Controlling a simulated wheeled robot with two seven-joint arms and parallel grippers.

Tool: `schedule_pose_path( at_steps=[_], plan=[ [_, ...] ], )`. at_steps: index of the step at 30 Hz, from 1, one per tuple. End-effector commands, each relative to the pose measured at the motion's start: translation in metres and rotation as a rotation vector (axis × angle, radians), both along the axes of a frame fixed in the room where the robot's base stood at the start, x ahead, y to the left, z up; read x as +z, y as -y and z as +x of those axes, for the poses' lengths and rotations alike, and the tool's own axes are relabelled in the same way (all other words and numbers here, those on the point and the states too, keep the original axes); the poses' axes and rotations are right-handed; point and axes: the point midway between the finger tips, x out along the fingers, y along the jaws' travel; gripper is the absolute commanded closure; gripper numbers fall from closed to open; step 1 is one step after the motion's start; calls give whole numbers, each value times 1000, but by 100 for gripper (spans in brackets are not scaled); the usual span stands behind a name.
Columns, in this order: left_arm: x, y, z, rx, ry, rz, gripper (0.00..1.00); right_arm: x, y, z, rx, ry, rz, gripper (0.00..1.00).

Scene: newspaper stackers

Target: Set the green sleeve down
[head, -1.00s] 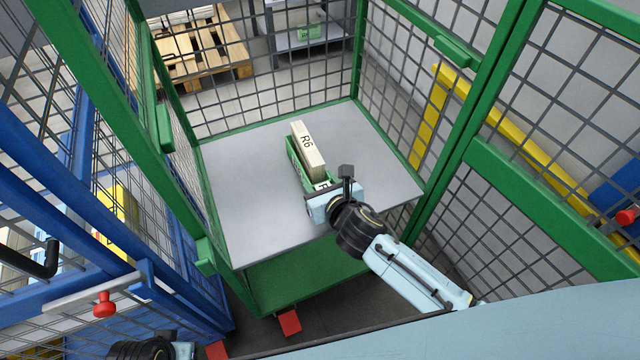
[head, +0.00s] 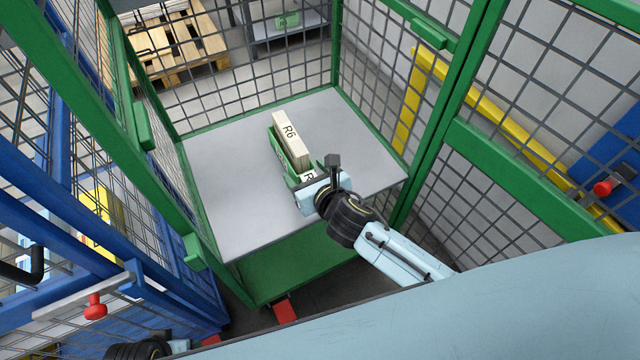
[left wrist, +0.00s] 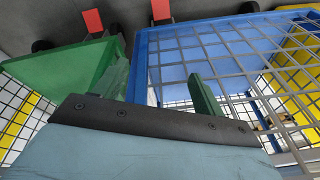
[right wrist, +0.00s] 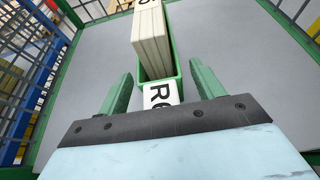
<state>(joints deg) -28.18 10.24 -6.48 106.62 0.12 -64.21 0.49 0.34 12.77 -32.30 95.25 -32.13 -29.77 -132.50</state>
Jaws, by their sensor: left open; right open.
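The green sleeve (head: 276,141) sits on the grey shelf (head: 228,200) of the green cage cart, with a cream block marked R6 (head: 292,140) standing in it. A white label shows on its near end. In the right wrist view the sleeve (right wrist: 178,84) lies just ahead of my right gripper (right wrist: 160,80), whose green fingers are open and apart on either side of its near end. In the head view my right gripper (head: 310,182) is at that near end. My left gripper (left wrist: 160,82) is open and empty, away from the sleeve, facing the floor and carts.
Green mesh walls and posts (head: 452,130) surround the shelf. A blue mesh cart (head: 60,225) with a red knob (head: 95,306) stands at the left. A wooden pallet (head: 180,50) lies behind. The shelf is bare around the sleeve.

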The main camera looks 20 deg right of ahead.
Motion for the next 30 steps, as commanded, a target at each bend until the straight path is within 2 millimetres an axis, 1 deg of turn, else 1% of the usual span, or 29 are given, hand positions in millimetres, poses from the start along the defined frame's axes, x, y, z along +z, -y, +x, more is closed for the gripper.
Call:
schedule_pose_path(
  at_steps=[1,9,12,18,24,30],
  plan=[
    [-6,-6,-4,1,-11,9,30,4,1,-7,1,-2,-2,33],
    [-39,-30,-20,4,-35,37,30,23,10,-50,1,-3,-1,33],
    [-52,-31,-28,1,-44,37,30,29,13,-65,1,-2,0,33],
    [-70,-35,-41,-5,-57,38,30,39,17,-90,0,-2,0,33],
    [-78,-35,-47,-8,-61,38,30,43,19,-99,-1,-1,2,33],
    [-79,-35,-47,-8,-61,37,30,43,20,-100,-1,0,1,33]
  ],
)
